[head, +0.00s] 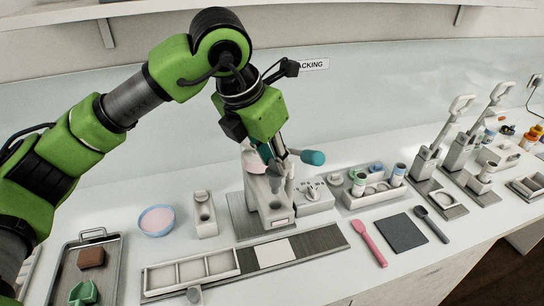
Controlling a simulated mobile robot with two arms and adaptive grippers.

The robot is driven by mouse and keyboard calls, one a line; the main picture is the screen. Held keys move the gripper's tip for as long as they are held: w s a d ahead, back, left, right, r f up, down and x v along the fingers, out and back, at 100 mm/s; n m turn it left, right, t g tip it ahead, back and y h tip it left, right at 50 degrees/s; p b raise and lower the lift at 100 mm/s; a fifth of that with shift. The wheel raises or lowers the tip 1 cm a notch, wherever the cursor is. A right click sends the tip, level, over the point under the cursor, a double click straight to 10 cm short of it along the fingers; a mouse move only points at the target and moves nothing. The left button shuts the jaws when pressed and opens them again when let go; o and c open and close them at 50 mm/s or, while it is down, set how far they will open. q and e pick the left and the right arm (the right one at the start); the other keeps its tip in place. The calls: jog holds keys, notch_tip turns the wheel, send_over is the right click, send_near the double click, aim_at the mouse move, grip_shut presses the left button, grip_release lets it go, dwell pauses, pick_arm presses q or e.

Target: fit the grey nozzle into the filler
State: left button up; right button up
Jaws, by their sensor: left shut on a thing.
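The filler (256,190) is a white machine with a pinkish hopper (255,163) and a teal-ended lever (312,157), standing on a grey base plate. My left gripper (274,160) reaches down in front of the filler's upper part and is shut on a small grey tapered piece, which looks like the grey nozzle (277,183). The nozzle points down and is roughly upright at the filler's front. My gripper hides part of the filler's head, and I cannot tell whether the nozzle is seated in it or only beside it. My right gripper is not in view.
A white block stand (204,222) and a bowl of pink cream (157,220) are left of the filler. A control box (314,197) and a tray of jars (373,198) are to its right. A partitioned tray (192,271), pink spatula (369,243) and dark mat (402,232) lie in front.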

aim_at(273, 170)
pick_arm(q)
jog(key=shift+f, duration=0.35)
jog(key=shift+w+f, duration=0.2)
jog(key=shift+f, duration=0.05)
jog(key=shift+w+f, duration=0.1)
jog(key=shift+f, duration=0.2)
jog(key=shift+f+b, duration=0.45)
jog(key=shift+f, duration=0.6)
jog(key=shift+f+b, duration=0.8)
jog(key=shift+b, duration=0.35)
jog(key=shift+f+b, duration=2)
jog(key=shift+b, duration=0.15)
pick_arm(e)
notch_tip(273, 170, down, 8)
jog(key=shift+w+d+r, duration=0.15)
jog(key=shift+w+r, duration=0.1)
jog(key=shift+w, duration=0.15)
pick_arm(q)
jog(key=o, duration=1)
